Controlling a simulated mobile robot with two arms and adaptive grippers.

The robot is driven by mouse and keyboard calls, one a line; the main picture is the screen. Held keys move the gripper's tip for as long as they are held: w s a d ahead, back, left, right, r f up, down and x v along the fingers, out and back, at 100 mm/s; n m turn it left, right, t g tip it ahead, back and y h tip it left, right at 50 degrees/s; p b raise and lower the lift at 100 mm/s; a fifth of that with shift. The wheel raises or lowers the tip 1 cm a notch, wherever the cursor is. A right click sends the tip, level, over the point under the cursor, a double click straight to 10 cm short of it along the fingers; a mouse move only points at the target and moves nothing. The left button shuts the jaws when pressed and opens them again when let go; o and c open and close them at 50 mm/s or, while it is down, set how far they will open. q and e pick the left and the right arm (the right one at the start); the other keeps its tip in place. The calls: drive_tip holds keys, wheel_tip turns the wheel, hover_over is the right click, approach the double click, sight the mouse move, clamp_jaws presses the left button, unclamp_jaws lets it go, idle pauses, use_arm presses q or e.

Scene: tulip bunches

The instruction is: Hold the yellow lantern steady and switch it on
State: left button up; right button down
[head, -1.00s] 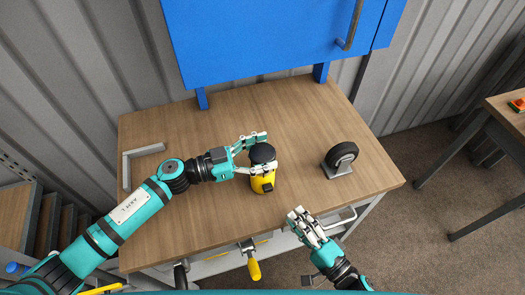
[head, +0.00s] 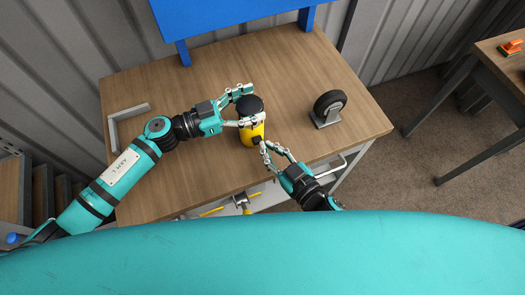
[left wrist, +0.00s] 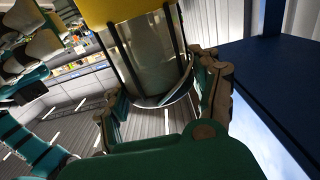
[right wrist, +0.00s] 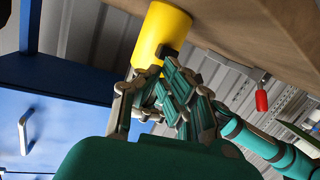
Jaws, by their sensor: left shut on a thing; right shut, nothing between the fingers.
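The yellow lantern (head: 252,134) stands upright on the workbench, its dark top facing up. It also shows in the left wrist view (left wrist: 154,55) and the right wrist view (right wrist: 158,32). My left gripper (head: 252,105) is shut on its upper part, one finger on each side. My right gripper (head: 265,146) is shut and empty, its fingertips at the lantern's lower front. In the right wrist view the fingertips (right wrist: 162,70) are right by a small black switch (right wrist: 168,50) on the yellow base. I cannot tell whether they touch it, or whether the lantern is lit.
A black caster wheel (head: 329,103) stands right of the lantern on the wooden workbench (head: 205,75). A grey angle bracket (head: 123,117) lies at the left. A blue cabinet (head: 220,15) is behind. A yellow-handled tool (head: 243,203) is at the bench front.

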drive_tip(key=n, duration=0.4)
drive_tip(key=shift+a+r+n+g+h, duration=0.3)
drive_tip(key=shift+a+r+n+h, duration=0.05)
drive_tip(key=shift+n+h, duration=0.05)
drive_tip(key=n, duration=0.4)
drive_tip(key=shift+s+a+r+n+h, duration=0.1)
drive_tip(key=shift+a+r+n+h, duration=0.1)
drive_tip(key=shift+n+h, duration=0.15)
drive_tip(key=shift+s+r+n+g, duration=0.15)
drive_tip(key=shift+n+g, duration=0.25)
drive_tip(key=shift+n, duration=0.85)
drive_tip(key=n, duration=0.2)
drive_tip(key=s+n+h, duration=0.1)
drive_tip(key=n, duration=0.1)
drive_tip(key=shift+n, duration=0.4)
drive_tip(key=s+n+g, duration=0.1)
drive_tip(key=n, duration=0.4)
drive_tip(key=s+d+n+h, duration=0.1)
drive_tip(key=s+n, duration=0.1)
drive_tip(key=n, duration=0.3)
drive_tip(key=s+n+g+h, duration=0.1)
drive_tip(key=n, duration=0.4)
drive_tip(key=shift+s+d+r+g+h, duration=0.15)
drive_tip(key=shift+s+d+g+h, duration=0.15)
drive_tip(key=shift+d, duration=0.1)
